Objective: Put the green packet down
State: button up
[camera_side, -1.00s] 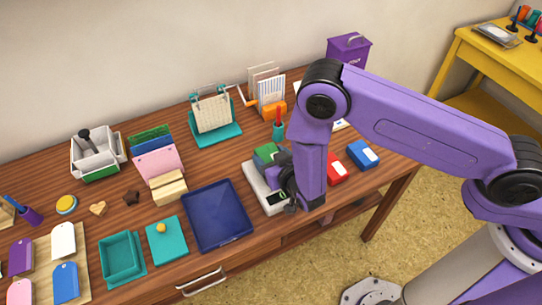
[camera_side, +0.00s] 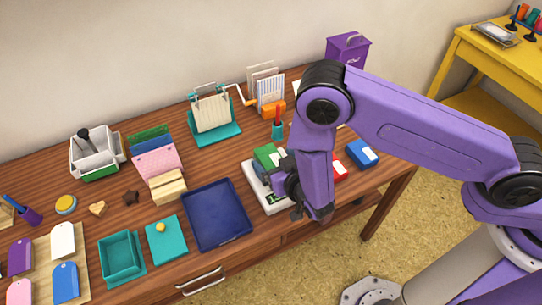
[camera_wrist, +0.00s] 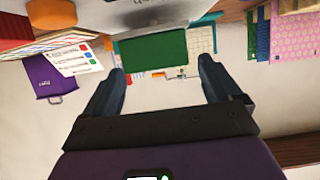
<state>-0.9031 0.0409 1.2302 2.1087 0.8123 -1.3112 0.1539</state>
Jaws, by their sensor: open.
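The green packet (camera_side: 268,155) rests on the white scale (camera_side: 252,178), towards its back, with a pale label partly showing. In the wrist view the green packet (camera_wrist: 153,52) lies ahead of the fingertips, against the pale scale (camera_wrist: 150,14). My gripper (camera_side: 284,180) is just in front of the packet, over the right side of the scale, and hides part of both. In the wrist view my gripper (camera_wrist: 161,67) has its two fingers wide apart, with nothing held between them.
A blue tray (camera_side: 218,212) lies left of the scale. A red packet (camera_side: 339,172) and a blue packet (camera_side: 362,153) lie to its right, the red one partly behind my arm. A teal cup (camera_side: 278,131) with a red-topped item stands behind. The table's front edge is close.

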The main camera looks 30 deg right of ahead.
jog(key=v, duration=0.8)
jog(key=shift+s+r, duration=0.15)
jog(key=shift+s, duration=0.2)
jog(key=shift+w+a, duration=0.15)
jog(key=shift+w, duration=0.1)
jog(key=s+d+r+n+g+y, duration=0.2)
jog(key=s+r+n+g+y, duration=0.35)
jog(key=r+g, duration=0.4)
jog(key=s+d+r+n+g+h, duration=0.1)
jog(key=s+d+r+n, duration=0.1)
jog(key=d, duration=0.5)
jog(key=s+d+r+n+g+h, duration=0.1)
jog(key=s+d+r+n+h, duration=0.1)
jog(key=s+d+r, duration=0.2)
jog(key=s+d+r+n+g+h, duration=0.2)
jog(key=s+d, duration=0.5)
jog(key=d, duration=0.5)
jog(key=shift+s+r+n, duration=0.4)
jog(key=shift+r+n, duration=0.15)
jog(key=shift+r, duration=0.25)
dwell(2.5)
